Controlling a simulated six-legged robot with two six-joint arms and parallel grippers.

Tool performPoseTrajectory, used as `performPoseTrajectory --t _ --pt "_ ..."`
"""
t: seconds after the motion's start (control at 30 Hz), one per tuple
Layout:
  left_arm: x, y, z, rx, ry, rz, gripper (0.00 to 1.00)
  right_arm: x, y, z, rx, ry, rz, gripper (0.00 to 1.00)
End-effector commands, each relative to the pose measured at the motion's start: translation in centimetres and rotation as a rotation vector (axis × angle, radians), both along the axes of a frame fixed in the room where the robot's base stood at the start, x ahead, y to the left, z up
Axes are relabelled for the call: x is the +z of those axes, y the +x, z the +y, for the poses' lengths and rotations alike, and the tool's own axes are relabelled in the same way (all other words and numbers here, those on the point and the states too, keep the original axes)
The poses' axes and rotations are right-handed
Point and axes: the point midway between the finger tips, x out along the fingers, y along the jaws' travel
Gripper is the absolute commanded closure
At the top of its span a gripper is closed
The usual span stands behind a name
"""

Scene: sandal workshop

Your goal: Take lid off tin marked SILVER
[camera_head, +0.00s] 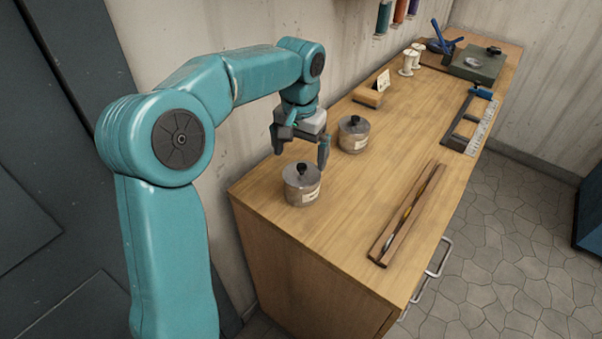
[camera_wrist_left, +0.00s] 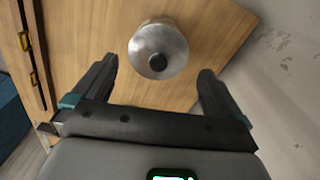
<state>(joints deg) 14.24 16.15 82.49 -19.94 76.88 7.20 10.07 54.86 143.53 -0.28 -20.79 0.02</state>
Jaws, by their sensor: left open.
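Two grey metal tins with black-knobbed lids stand on the wooden bench in the head view. The nearer tin (camera_head: 300,190) is at the bench's near end; the other tin (camera_head: 353,134) is farther back. Both have pale labels, too small to read, so I cannot tell which is marked SILVER. Both lids are on. In the left wrist view one lidded tin (camera_wrist_left: 160,45) shows beyond and between the open fingers. My right gripper is not in view.
A long narrow wooden tray (camera_head: 408,215) lies along the bench's right side. Farther back are a wooden block (camera_head: 367,97) with a card, white spools (camera_head: 407,63), a clamp frame (camera_head: 465,125) and a dark green case (camera_head: 478,65). The wall borders the left. Mid-bench is clear.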

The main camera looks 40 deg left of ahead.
Motion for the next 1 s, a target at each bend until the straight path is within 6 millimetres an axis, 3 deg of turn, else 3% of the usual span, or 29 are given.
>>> performPoseTrajectory --t 0.23,0.53,0.67,1.0 --pt "-4.0 0.3 0.1 0.000 -0.002 0.005 0.00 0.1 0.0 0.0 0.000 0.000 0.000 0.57" --pt "-4.6 0.3 0.1 0.000 -0.001 0.002 0.00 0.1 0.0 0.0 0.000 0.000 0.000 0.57" --pt "-4.6 0.4 0.1 -0.001 -0.001 0.002 0.36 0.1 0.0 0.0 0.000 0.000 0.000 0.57" --pt "-4.4 0.4 0.1 -0.001 0.000 0.001 0.36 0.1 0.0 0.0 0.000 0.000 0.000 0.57"
